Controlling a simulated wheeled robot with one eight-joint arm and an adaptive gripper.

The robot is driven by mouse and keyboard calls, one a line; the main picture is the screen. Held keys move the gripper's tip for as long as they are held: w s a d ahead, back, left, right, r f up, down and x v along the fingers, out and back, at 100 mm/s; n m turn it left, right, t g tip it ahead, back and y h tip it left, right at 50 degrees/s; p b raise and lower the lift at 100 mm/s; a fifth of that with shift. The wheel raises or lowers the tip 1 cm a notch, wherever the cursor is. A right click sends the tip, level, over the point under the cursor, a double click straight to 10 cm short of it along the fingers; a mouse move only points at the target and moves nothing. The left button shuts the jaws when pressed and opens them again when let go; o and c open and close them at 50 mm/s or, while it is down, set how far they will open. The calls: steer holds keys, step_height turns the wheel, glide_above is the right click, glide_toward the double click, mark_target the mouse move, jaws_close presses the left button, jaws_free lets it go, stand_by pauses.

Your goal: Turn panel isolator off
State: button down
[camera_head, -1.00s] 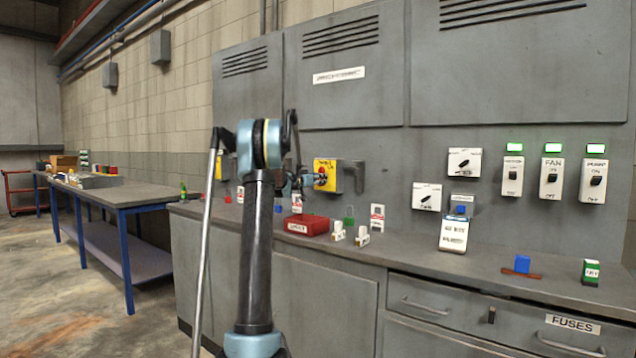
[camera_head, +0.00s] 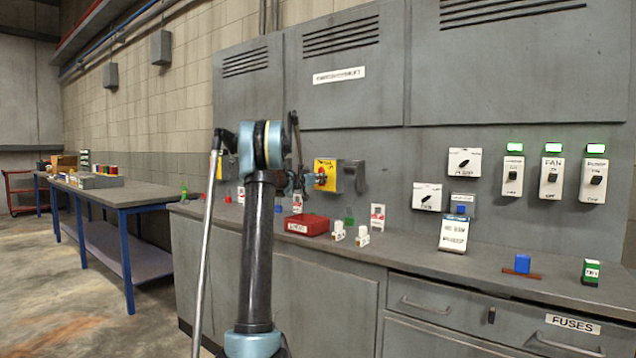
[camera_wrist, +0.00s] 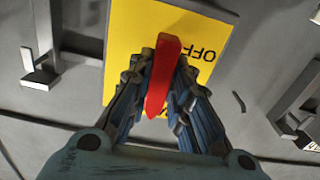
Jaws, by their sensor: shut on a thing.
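The panel isolator is a yellow plate (camera_head: 327,169) on the grey cabinet front, a little right of my arm in the head view. In the wrist view the yellow plate (camera_wrist: 195,22) shows the word OFF, upside down. Its red handle (camera_wrist: 162,78) stands out from the plate, between my fingers. My gripper (camera_wrist: 160,85) is shut on the red handle, with blue ribbed fingers on both sides of it. In the head view my gripper (camera_head: 308,181) is small at the plate's left side, partly hidden by my arm. The lower plate is hidden behind the fingers.
A grey bracket (camera_head: 354,176) sticks out just right of the plate. Below on the counter are a red box (camera_head: 307,225), a green padlock (camera_head: 349,216) and small white tags. Switches for fan and pump (camera_head: 552,178) are farther right. A workbench (camera_head: 125,195) stands at left.

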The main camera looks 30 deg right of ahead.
steer(key=shift+w+a+n, duration=0.1)
steer(key=shift+n, duration=0.2)
steer(key=shift+w+a+n, duration=0.1)
steer(key=shift+a+n, duration=0.05)
steer(key=shift+n, duration=8.35)
steer(key=c, duration=1.5)
jaws_free()
steer(key=shift+f, duration=0.1)
